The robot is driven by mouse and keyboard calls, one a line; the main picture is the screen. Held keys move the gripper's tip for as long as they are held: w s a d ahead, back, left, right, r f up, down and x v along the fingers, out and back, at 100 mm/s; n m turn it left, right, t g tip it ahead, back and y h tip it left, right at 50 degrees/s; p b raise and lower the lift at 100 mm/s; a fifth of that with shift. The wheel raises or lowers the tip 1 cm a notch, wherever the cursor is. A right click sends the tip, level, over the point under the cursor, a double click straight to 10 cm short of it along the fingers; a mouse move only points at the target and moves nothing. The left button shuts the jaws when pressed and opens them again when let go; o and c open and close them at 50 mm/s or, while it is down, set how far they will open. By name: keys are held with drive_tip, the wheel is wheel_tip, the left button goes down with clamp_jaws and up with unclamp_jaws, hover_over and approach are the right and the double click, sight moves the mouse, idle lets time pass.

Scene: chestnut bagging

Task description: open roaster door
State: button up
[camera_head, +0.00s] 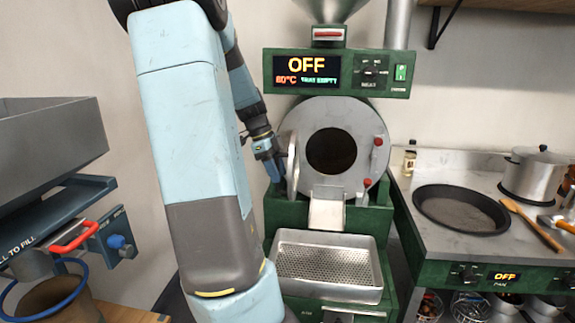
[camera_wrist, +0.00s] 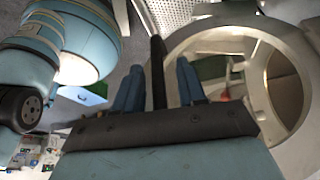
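The green roaster (camera_head: 340,90) stands at the middle in the head view, its display reading OFF. Its round metal front (camera_head: 362,135) shows a dark open hole. The roaster door (camera_head: 292,165) stands swung out at the left of the hole, seen almost edge-on. My gripper (camera_head: 273,168) is beside the door's outer left side. In the wrist view, the blue fingers of my gripper (camera_wrist: 158,85) are apart, with a dark upright bar (camera_wrist: 158,65), apparently the door handle, between them. Gaps show on both sides of the bar. A pale round ring (camera_wrist: 180,50) lies just beyond.
A perforated metal tray (camera_head: 330,268) sits below the roaster's chute (camera_head: 327,213). At right, a counter holds a black pan (camera_head: 460,210), a wooden spoon (camera_head: 535,228) and a pot (camera_head: 535,175). A grey hopper (camera_head: 45,140) stands at left.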

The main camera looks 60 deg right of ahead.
drive_tip(key=v, duration=1.3)
drive_tip(key=shift+w+r, duration=0.2)
drive_tip(key=shift+r, duration=0.05)
drive_tip(key=w+a+n+t, duration=0.1)
drive_tip(key=a+n+t, duration=0.4)
drive_tip(key=a+n, duration=1.3)
drive_tip(key=s+a+f+n+t, duration=0.1)
drive_tip(key=s+a+n+t, duration=0.1)
drive_tip(key=s+a+n, duration=0.2)
drive_tip(key=s+a+f+n+t+y, duration=0.1)
drive_tip(key=s+a+n, duration=0.3)
drive_tip(key=a+n, duration=0.7)
drive_tip(key=a+t, duration=0.1)
drive_tip(key=a, duration=0.6)
drive_tip(key=shift+t, duration=0.4)
drive_tip(key=shift+f, duration=0.15)
